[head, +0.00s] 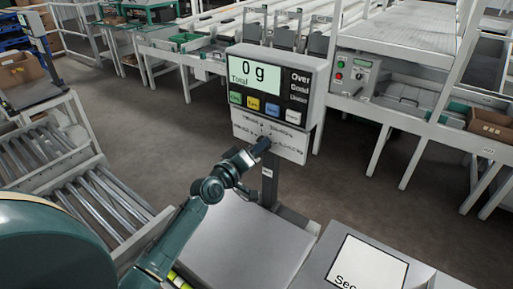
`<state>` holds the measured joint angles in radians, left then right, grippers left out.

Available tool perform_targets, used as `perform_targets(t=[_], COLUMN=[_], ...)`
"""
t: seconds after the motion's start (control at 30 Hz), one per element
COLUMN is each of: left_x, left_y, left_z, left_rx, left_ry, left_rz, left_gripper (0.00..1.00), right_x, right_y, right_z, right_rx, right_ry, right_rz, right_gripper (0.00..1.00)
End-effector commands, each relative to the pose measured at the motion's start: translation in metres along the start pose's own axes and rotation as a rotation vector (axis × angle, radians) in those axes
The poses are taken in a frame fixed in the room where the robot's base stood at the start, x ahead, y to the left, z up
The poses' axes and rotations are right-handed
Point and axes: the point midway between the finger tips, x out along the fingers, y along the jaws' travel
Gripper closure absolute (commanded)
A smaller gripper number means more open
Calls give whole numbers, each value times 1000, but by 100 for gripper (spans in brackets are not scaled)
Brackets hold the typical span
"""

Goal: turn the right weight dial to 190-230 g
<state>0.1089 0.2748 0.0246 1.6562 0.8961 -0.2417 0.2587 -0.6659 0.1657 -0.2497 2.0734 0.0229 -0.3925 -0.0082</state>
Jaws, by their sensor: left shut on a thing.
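The weighing indicator (299,97) stands on a post and its display (253,73) reads "0 g Total". Below it is a pale dial panel (294,147) with small printed labels, too small to read. My left gripper (262,145) reaches up from the lower left to the middle of this panel. Its dark fingers are shut on a weight dial at the panel face. The fingers hide the dial, so I cannot tell its setting or which dial it is. My right gripper is not in view.
A grey weighing platform (225,245) lies below the indicator. A box with a white sign (367,265) stands at lower right. Roller conveyors (98,195) are at left. A control box with red and green buttons (355,75) is on the line behind. The floor between is clear.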

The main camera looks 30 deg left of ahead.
Motion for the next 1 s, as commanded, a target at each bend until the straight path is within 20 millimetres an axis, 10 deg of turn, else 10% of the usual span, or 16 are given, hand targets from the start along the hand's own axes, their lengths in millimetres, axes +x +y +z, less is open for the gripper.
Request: perform_targets(t=[0.43, 0.47, 0.6, 1.0], left_x=[0, 0, 0, -4], left_y=[0, 0, 0, 0], left_z=[1, 1, 0, 0], left_rx=[-16, -15, -13, -10], left_ry=[0, 0, 0, 0], left_rz=[1, 1, 1, 0], left_gripper=[83, 58, 46, 39], right_x=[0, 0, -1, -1], right_y=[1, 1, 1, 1], right_z=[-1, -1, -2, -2], right_rx=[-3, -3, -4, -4], right_ry=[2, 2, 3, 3], right_rz=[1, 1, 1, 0], right_gripper=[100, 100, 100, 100])
